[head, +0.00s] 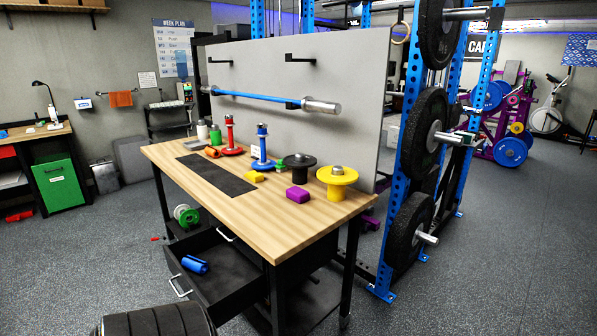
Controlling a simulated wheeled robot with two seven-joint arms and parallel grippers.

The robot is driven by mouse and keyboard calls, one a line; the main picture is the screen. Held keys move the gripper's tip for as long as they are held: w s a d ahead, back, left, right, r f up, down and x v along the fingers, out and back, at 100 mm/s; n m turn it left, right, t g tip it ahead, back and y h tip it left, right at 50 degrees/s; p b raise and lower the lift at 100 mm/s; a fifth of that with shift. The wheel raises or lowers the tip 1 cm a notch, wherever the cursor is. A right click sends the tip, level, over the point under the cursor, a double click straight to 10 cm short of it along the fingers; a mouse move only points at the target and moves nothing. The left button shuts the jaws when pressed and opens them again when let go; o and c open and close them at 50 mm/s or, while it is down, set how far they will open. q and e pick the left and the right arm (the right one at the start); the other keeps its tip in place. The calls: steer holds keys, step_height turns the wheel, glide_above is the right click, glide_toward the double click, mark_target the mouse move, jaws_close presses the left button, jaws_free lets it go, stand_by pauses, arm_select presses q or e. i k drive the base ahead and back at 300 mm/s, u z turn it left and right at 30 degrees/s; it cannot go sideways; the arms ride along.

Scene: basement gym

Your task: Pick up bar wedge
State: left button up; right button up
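No label marks the bar wedge, and I cannot tell for sure which piece it is. Small block-like pieces lie on the wooden workbench (222,209): a yellow block (253,177) near the middle, a purple block (297,198) near the front right edge, and a small green piece (279,167) by the blue spindle. An orange-red piece (212,152) lies farther back. A blue piece (195,264) lies in the open drawer (215,275) below. Neither of my grippers is in view.
Red (230,136), blue (262,150), black (299,168) and yellow (337,181) spindles stand on the bench around the blocks. A blue bar (262,97) hangs on the panel behind. The open drawer juts out in front. Grey floor (480,260) is clear at right.

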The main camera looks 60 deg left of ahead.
mark_target(255, 177)
steer(key=i, duration=1.9)
steer(key=u, duration=1.15)
steer(key=i, duration=1)
steer(key=u, duration=1.05)
